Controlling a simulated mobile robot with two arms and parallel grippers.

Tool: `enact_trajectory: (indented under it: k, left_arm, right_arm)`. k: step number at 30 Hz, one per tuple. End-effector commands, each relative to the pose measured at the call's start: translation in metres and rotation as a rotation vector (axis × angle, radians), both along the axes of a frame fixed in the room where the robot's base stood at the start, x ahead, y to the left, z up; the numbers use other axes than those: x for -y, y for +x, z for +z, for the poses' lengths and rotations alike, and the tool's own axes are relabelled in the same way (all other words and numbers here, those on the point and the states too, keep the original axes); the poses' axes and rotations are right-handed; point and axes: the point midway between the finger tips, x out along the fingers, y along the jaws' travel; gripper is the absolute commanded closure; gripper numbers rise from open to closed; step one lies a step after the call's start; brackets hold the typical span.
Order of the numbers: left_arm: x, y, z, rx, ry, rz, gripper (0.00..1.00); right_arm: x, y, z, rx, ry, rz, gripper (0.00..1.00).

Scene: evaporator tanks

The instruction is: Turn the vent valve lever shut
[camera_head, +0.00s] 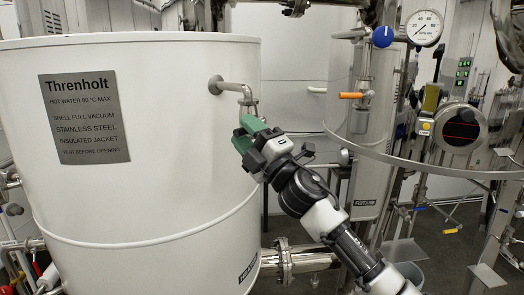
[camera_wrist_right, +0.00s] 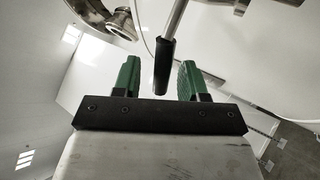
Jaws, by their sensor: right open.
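My right gripper (camera_head: 249,132), with green fingers, is raised beside the right side of the white Threnholt tank (camera_head: 170,170), just below a bent pipe and fitting (camera_head: 247,97) on the tank wall. In the right wrist view the gripper (camera_wrist_right: 159,78) is open, its two green fingers apart. A lever with a black grip (camera_wrist_right: 165,65) on a metal rod hangs down between the fingers in that view, nearer the middle, with gaps on both sides. I see no contact. In the head view this lever is hidden or too small to tell. My left gripper is not in view.
A pressure gauge (camera_head: 424,27) and a blue knob (camera_head: 382,36) are at the upper right. An orange-handled lever (camera_head: 351,95) sits on pipework behind my right arm. A curved metal rail (camera_head: 430,167) crosses to the right. A flanged pipe (camera_head: 290,260) leaves the tank low down.

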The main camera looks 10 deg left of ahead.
Motion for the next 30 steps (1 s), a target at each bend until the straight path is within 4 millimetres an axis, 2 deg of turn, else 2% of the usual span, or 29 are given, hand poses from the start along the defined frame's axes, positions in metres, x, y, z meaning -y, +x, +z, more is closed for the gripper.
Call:
enact_trajectory:
  k: [9,15,21,30]
  left_arm:
    - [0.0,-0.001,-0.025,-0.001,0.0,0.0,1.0]
    - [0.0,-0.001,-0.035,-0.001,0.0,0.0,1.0]
    - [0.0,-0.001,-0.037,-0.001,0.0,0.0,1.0]
    - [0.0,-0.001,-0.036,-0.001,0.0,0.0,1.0]
  right_arm:
    - [0.043,-0.026,-0.035,0.0,-0.002,-0.002,0.58]
    - [0.064,-0.04,-0.048,-0.002,0.001,-0.001,0.58]
    - [0.07,-0.045,-0.051,-0.002,0.001,0.0,0.58]
    - [0.071,-0.042,-0.053,-0.011,0.003,-0.004,0.58]
